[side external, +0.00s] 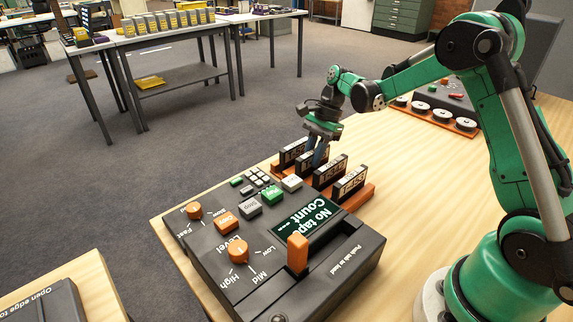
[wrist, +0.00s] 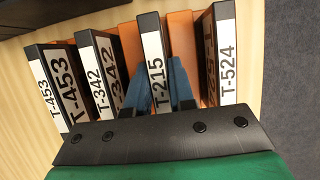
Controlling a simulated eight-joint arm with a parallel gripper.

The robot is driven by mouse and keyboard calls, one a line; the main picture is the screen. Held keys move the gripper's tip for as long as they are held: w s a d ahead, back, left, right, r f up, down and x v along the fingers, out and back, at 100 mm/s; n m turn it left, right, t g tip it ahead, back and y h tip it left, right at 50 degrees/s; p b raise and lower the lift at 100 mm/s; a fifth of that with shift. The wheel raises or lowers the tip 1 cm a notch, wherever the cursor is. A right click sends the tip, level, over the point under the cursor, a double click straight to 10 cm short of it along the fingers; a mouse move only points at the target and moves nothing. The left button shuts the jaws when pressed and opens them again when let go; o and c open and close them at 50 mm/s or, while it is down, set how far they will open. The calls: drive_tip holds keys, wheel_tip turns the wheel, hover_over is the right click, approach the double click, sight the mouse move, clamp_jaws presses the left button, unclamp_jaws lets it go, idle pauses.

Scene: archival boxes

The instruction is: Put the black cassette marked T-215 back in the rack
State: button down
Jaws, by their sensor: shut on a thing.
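The black cassette marked T-215 (wrist: 153,60) stands upright in the row between T-342 (wrist: 98,75) and T-524 (wrist: 224,50). My gripper (wrist: 158,90) is shut on it, one blue finger on each side. In the side view my gripper (side external: 317,153) reaches down into the row from above. The orange rack (side external: 358,197) lies behind the deck, and its orange dividers (wrist: 183,45) show in the wrist view. T-215's top looks level with its neighbours. Its lower end is hidden, so I cannot tell whether it rests on the rack floor.
T-453 (wrist: 55,85) stands at the row's left end in the wrist view. A tray of white reels (side external: 440,115) lies behind; bare wood (side external: 420,190) is to the right.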

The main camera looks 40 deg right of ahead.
idle(0.3)
drive_tip(key=c, duration=0.7)
unclamp_jaws()
drive_tip(key=shift+o, duration=0.2)
drive_tip(key=shift+r, duration=0.1)
drive_tip(key=shift+r, duration=3.4)
